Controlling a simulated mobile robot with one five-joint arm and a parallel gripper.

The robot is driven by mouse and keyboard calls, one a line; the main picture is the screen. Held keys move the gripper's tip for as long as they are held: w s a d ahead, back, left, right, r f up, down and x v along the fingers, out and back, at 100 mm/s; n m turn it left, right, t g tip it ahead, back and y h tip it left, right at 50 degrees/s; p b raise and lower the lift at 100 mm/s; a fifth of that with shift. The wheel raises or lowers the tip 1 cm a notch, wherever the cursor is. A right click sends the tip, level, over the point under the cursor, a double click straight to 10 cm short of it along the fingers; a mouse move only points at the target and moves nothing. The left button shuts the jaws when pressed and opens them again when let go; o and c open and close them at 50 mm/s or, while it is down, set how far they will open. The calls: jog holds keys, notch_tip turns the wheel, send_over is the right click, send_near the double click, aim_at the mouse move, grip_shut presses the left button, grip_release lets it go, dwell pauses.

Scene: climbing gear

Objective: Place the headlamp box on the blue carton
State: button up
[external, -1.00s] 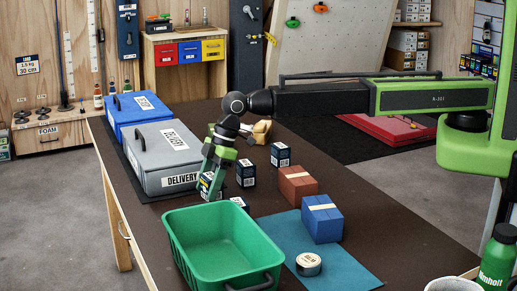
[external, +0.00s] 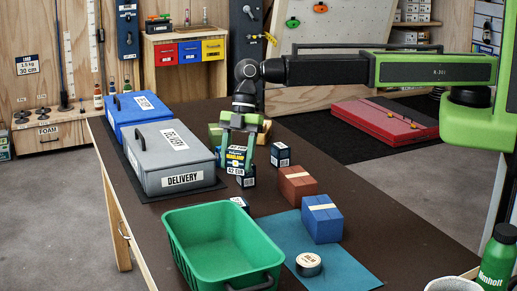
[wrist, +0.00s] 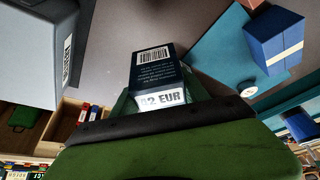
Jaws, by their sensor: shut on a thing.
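In the wrist view the headlamp box (wrist: 160,72) shows a barcode and a "42 EUR" label. The blue carton (external: 322,222), with a pale tape strip on top, stands on the teal mat (external: 262,243) to the right and nearer the camera, apart from my gripper. The blue carton also shows at upper right in the wrist view (wrist: 268,42). Its top is bare.
Dark small boxes stand nearby (external: 280,155), one partly behind the held box. A red-brown carton (external: 297,186) sits just behind the blue one. A green basket (external: 190,262), a round tin (external: 308,264) and a grey delivery box (external: 165,165) surround the area.

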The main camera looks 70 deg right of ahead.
jog(key=s+d+r+n+g+p, duration=0.1)
jog(key=s+r+n+p, duration=0.2)
jog(key=s, duration=0.4)
jog(key=s+d+r+n+g+h+p, duration=0.1)
jog(key=s+d+r+n+p, duration=0.15)
jog(key=s, duration=0.55)
jog(key=s+r+n+g+p, duration=0.1)
jog(key=s+r+n+p, duration=0.2)
jog(key=s, duration=0.4)
jog(key=b, duration=0.8)
send_near(329, 212)
jog(key=shift+s+a+f+n, duration=0.25)
jog(key=shift+s+a+f, duration=0.1)
jog(key=shift+s+a, duration=0.2)
jog(key=shift+a, duration=0.25)
notch_tip(329, 212, down, 4)
jog(key=b, duration=0.4)
jog(key=shift+f, duration=0.2)
jog(key=shift+r+p, duration=0.25)
jog(key=shift+p, duration=0.05)
jog(key=shift+f, duration=0.2)
jog(key=o, duration=1.4)
jog(key=shift+o, duration=0.2)
